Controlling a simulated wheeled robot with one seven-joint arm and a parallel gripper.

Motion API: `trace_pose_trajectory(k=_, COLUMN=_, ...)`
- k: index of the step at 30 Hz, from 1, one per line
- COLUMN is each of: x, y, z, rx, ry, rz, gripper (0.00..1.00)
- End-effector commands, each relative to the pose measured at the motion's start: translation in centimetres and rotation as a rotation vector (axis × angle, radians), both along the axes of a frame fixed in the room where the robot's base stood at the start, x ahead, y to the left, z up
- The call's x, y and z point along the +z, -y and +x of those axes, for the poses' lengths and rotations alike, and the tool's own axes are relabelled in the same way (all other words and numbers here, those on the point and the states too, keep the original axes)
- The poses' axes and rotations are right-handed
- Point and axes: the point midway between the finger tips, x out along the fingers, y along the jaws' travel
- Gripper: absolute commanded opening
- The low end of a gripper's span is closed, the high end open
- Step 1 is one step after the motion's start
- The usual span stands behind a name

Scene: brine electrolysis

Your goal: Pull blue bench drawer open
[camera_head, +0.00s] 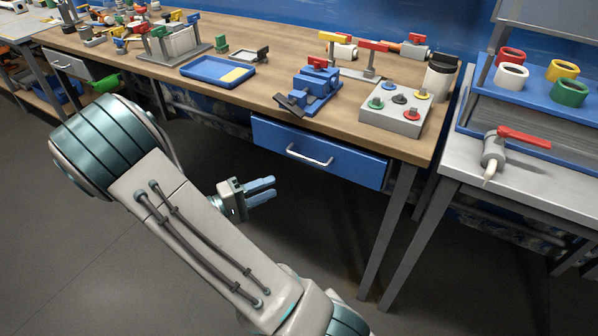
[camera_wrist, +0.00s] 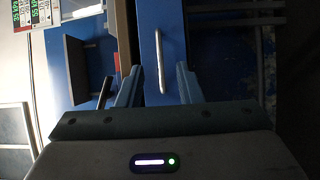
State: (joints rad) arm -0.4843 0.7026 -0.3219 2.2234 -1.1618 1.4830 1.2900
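The blue bench drawer (camera_head: 345,165) sits under the wooden worktop, its front close to the bench edge, and looks shut. Its silver bar handle (camera_head: 309,156) runs across the front. My gripper (camera_head: 275,187) is open and empty, in front of and below the drawer, to the left of the handle in the head view. In the wrist view the blue drawer front (camera_wrist: 174,22) fills the upper middle. The handle (camera_wrist: 159,62) appears upright between the two spread fingers of my gripper (camera_wrist: 159,68). I see no contact with the handle.
The wooden bench (camera_head: 270,62) carries a blue vise (camera_head: 316,88), a button box (camera_head: 397,107) and a blue tray (camera_head: 217,71). A bench leg (camera_head: 390,225) stands right of the drawer, beside a grey side table (camera_head: 545,182). Floor in front is clear.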

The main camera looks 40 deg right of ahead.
Motion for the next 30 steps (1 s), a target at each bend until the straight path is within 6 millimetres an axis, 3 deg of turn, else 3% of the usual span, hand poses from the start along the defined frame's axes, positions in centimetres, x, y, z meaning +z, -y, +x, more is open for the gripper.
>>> trace_pose_trajectory(k=1, x=-1.2, y=-0.2, z=0.7, rx=0.037, ry=0.004, rz=-0.052, gripper=0.33)
trace_pose_trajectory(k=3, x=-1.7, y=-0.4, z=1.6, rx=0.079, ry=0.018, rz=-0.104, gripper=0.33)
trace_pose_trajectory(k=11, x=-2.0, y=0.1, z=2.7, rx=0.137, ry=0.04, rz=-0.169, gripper=0.33)
trace_pose_trajectory(k=24, x=-0.6, y=8.6, z=2.5, rx=0.132, ry=0.039, rz=-0.165, gripper=0.33)
trace_pose_trajectory(k=30, x=0.0, y=11.5, z=2.6, rx=0.135, ry=0.039, rz=-0.165, gripper=0.33)
